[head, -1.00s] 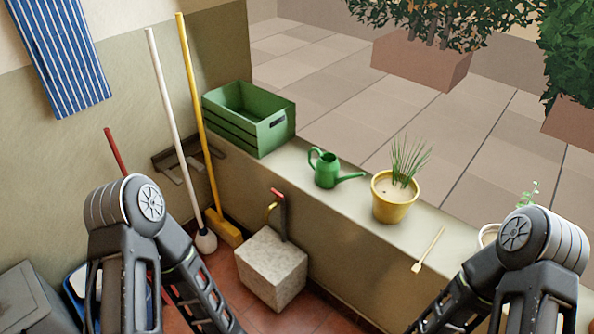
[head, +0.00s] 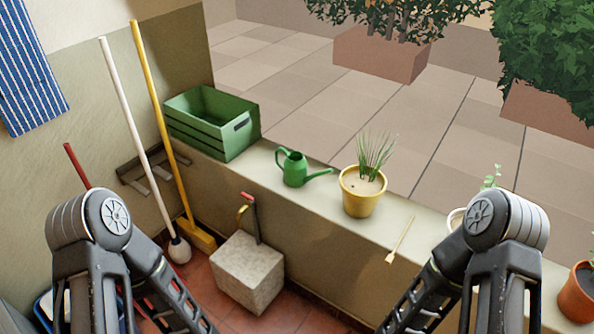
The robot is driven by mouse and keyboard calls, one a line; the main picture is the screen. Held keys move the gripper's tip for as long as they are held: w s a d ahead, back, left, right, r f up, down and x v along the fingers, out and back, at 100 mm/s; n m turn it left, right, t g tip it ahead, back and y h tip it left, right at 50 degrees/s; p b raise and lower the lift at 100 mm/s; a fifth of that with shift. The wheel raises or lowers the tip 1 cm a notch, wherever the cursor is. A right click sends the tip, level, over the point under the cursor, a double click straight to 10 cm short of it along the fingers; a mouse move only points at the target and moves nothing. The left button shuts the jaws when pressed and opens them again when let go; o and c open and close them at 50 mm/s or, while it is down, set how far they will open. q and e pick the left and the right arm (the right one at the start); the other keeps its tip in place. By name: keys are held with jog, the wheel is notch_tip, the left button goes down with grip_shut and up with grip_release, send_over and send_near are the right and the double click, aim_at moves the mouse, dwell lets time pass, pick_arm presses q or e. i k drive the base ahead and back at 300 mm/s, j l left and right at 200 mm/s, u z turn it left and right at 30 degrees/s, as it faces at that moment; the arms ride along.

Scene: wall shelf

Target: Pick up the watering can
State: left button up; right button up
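A small green watering can (head: 294,170) stands upright on the ledge (head: 335,205), between a green crate and a yellow pot. Its handle is on the left and its spout points right. Links of my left arm show at the lower left and links of my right arm at the lower right. Both arms are apart from the can, and neither gripper shows in the view.
The green crate (head: 225,138) is left of the can. The yellow pot (head: 362,200) with a grassy plant and a small wooden tool (head: 400,240) are to its right. A stone block (head: 248,275) with a tap, a yellow broom (head: 168,125) and a white-handled plunger (head: 140,145) stand below.

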aim_at(295, 168)
jog(key=i+j, duration=0.85)
jog(key=j, duration=0.15)
jog(key=i+j+z, duration=0.2)
jog(key=z, duration=1.55)
